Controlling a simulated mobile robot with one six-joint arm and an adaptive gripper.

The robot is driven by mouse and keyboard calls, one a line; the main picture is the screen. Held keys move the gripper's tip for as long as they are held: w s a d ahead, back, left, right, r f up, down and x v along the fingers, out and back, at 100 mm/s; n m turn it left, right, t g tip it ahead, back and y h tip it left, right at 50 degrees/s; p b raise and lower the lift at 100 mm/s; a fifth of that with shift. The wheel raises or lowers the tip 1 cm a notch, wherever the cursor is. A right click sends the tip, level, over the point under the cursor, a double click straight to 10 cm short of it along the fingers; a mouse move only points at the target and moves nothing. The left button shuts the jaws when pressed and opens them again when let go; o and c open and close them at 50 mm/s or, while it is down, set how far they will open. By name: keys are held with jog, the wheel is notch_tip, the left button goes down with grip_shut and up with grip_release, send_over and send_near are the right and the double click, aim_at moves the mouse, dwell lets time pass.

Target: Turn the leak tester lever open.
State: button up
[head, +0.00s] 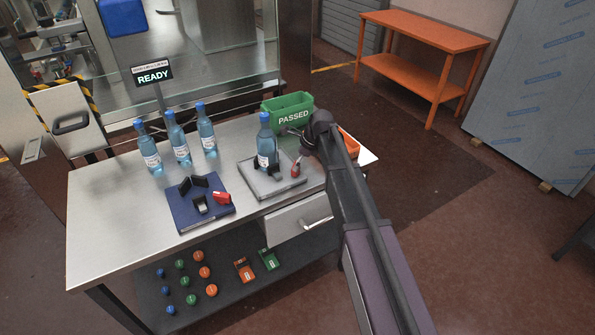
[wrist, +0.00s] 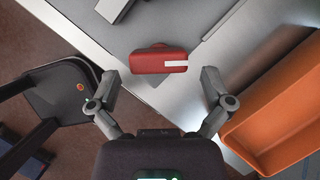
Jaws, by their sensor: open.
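The leak tester (head: 258,185) is a grey plate on the steel table, with a blue bottle (head: 265,145) standing upright on it beside a small black block. Its red lever (head: 296,168) is at the plate's right side. In the wrist view the red lever (wrist: 158,61) with a white stripe lies ahead of the fingertips, roughly centred between them. My gripper (head: 297,146) is open and empty, above and close to the lever. I see no contact between the fingers (wrist: 161,80) and the lever. My arm hides part of the table's right end.
A green PASSED bin (head: 288,112) stands behind the tester, and an orange bin (head: 348,145) is right of my gripper. A blue fixture (head: 185,214) with a red part lies left. Three bottles (head: 178,140) stand further back, by the READY sign (head: 152,74).

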jog(key=shift+b+x, duration=0.85)
jog(key=shift+x, duration=0.4)
jog(key=c, duration=0.9)
jog(key=shift+d, duration=0.1)
